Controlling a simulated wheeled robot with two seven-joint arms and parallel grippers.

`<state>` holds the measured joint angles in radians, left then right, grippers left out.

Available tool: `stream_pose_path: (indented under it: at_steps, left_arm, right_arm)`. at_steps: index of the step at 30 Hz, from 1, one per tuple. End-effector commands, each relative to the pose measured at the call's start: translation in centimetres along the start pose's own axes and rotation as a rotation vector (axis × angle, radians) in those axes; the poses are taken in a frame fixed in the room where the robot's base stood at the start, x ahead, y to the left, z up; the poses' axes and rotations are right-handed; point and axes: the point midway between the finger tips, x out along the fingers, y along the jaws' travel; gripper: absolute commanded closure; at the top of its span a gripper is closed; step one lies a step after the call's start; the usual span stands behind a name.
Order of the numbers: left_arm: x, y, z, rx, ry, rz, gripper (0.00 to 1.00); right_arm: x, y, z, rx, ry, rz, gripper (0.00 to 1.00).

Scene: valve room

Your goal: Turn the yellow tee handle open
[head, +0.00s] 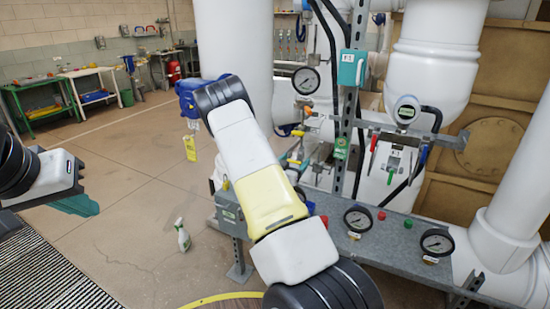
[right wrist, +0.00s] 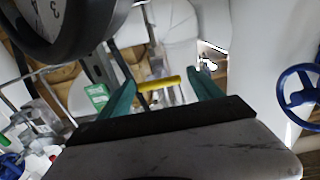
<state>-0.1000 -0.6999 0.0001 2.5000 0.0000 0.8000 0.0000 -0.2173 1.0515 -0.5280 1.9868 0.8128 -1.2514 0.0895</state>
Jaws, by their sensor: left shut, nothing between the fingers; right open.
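The yellow tee handle (right wrist: 158,84) shows in the right wrist view as a short yellow bar. It lies across the gap between the teal fingertips of my right gripper (right wrist: 163,92). That gripper is open, with one finger near each end of the bar; I cannot tell whether either touches it. In the head view my right gripper is not clearly seen, and my own white and yellow arm covers part of the pipework. My left gripper (head: 76,205) is shut and empty at the far left, well away from the pipes.
A round gauge (right wrist: 60,22) is close to the right gripper's camera. A blue handwheel (right wrist: 300,97) is at the right. A grey shelf (head: 330,238) with gauges and buttons stands in front of the pipes.

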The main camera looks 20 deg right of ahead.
Motion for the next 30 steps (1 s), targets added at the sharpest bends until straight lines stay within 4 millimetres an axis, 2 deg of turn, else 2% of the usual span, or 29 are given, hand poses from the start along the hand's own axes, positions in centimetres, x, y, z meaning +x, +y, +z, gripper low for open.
stream_pose_path:
  at_steps: [3,12,13,22,30]
  left_arm:
    - [-0.01,0.00,0.00,0.000,0.000,0.000,1.00]
    - [-0.01,0.00,0.00,0.000,0.000,0.000,1.00]
    - [-0.01,0.00,0.00,0.000,0.000,0.000,1.00]
    - [-0.01,0.00,0.00,0.000,0.000,0.000,1.00]
    - [0.00,0.00,0.00,0.000,0.000,0.000,1.00]
  right_arm:
    - [-0.03,0.00,0.01,0.000,0.000,0.000,0.25]
    - [-0.06,-0.02,0.01,0.000,0.000,0.000,0.84]
    - [-0.06,-0.02,0.01,0.000,0.000,0.000,0.88]
    - [-0.11,-0.12,0.04,-0.042,-0.001,-0.002,0.88]
    - [-0.14,-0.22,0.09,-0.210,-0.001,-0.002,0.88]
